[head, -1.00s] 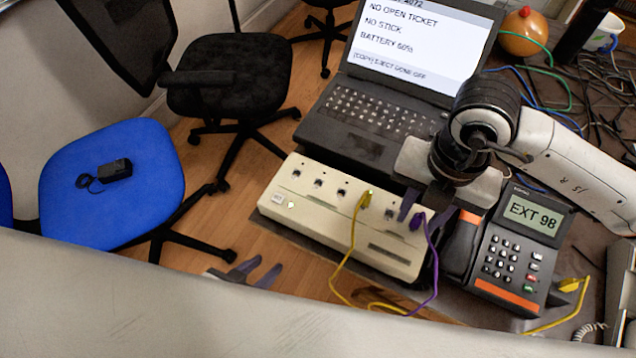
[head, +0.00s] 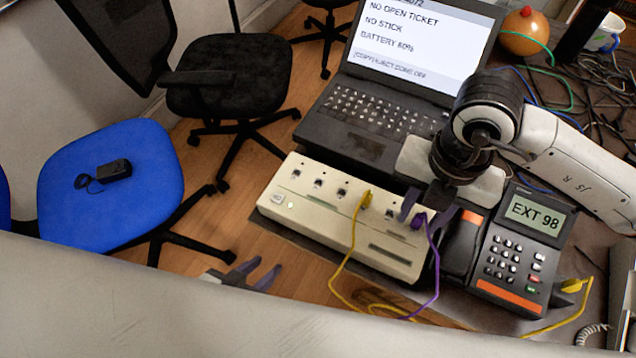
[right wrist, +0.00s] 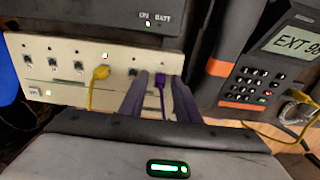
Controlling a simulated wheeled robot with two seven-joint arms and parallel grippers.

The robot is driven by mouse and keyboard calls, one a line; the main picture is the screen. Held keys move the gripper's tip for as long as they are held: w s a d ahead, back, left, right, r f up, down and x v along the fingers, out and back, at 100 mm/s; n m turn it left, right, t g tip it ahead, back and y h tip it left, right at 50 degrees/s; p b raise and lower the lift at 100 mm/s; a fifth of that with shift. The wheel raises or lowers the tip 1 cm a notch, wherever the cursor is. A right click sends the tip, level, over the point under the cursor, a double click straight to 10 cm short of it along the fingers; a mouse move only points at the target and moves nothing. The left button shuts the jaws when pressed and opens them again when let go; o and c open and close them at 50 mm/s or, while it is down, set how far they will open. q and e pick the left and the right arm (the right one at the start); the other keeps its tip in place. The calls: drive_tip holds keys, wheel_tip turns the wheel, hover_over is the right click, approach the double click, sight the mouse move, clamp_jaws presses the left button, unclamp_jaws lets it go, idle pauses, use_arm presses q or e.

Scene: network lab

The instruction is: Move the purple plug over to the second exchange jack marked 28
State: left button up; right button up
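The purple plug (head: 418,222) sits in the right-end jack of the cream exchange box (head: 300,208), its purple cable hanging over the front. In the right wrist view the purple plug (right wrist: 159,79) is between the fingers of my right gripper (right wrist: 160,98), which stand apart on either side with gaps. My right gripper (head: 428,211) is open around it, from above. A yellow plug (head: 366,199) sits in a jack further left; the jack between them (head: 390,214) looks empty, as do several at the left. No jack number is readable. My left gripper (head: 257,276) is open and empty, low in front of the box.
An open laptop (head: 375,110) stands behind the box. A desk phone (head: 510,250) reading EXT 98 is close at the right. A yellow cable (head: 340,270) loops in front of the box. Loose cables lie at the back right. Chairs stand on the floor at the left.

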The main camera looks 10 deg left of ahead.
drive_tip(key=shift+c, duration=0.5)
clamp_jaws()
drive_tip(key=shift+r, duration=0.35)
drive_tip(key=shift+r+p, duration=1.4)
drive_tip(key=shift+r, duration=0.5)
drive_tip(key=shift+c, duration=2)
unclamp_jaws()
clamp_jaws()
